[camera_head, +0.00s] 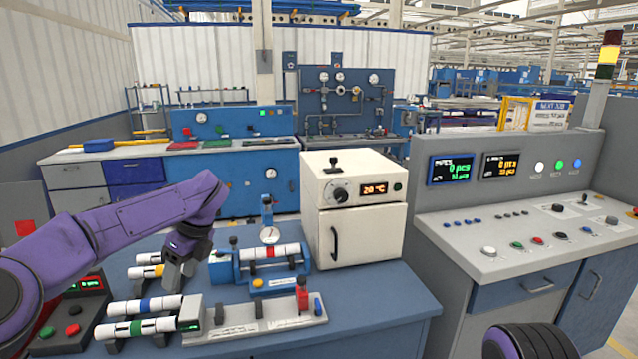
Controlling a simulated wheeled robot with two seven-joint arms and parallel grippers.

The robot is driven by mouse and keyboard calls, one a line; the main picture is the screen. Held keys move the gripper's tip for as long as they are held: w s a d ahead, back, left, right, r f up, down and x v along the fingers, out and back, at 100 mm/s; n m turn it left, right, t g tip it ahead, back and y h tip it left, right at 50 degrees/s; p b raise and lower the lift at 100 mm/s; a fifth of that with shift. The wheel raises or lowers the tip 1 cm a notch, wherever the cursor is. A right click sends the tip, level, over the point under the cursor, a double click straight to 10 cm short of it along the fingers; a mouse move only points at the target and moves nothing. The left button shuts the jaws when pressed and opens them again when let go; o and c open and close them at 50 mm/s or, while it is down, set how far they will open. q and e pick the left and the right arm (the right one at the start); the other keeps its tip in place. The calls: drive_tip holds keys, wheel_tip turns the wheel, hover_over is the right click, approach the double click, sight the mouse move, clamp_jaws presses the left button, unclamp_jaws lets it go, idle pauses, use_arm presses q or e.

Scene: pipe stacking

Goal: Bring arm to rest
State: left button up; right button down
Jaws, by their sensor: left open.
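My left arm comes in from the left, and my left gripper (179,276) points down over the table, open. It is just beyond the right end of the blue-banded white pipe (140,306). A green-banded white pipe (138,328) lies in front of that one. A yellow-banded pipe (146,272) and another white pipe (147,258) lie behind, their right ends close to or hidden by the gripper. A red-banded pipe (269,252) lies in a blue fixture with a gauge. My right gripper is not in view.
A cream oven-like box (362,249) stands on the blue table (390,302), right of the fixture. A grey fixture (262,318) sits at the front, and a red-and-black control box (72,322) at left. A control console (520,230) stands at the right. The table's front right is clear.

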use_arm(q)
drive_tip(key=s+a+f+m+t+y, duration=0.1)
drive_tip(key=s+f+m+t+y, duration=0.4)
drive_tip(key=f+m, duration=0.9)
drive_tip(key=s+a+f+m+t+y, duration=0.1)
drive_tip(key=s+f+m+t, duration=0.35)
drive_tip(key=f+m, duration=0.95)
drive_tip(key=s+f+m+g+h, duration=0.2)
drive_tip(key=s+f+m, duration=0.25)
drive_tip(key=s, duration=0.55)
drive_tip(key=s+d+f+m+g+h, duration=0.1)
drive_tip(key=s+f+m+g+h, duration=0.15)
drive_tip(key=s+m, duration=0.55)
drive_tip(key=s+f+m+g+h, duration=0.1)
drive_tip(key=s+f+m+h, duration=0.25)
drive_tip(key=s, duration=0.95)
wheel_tip(320, 180, down, 10)
drive_tip(key=b, duration=1)
drive_tip(key=shift+y, duration=0.4)
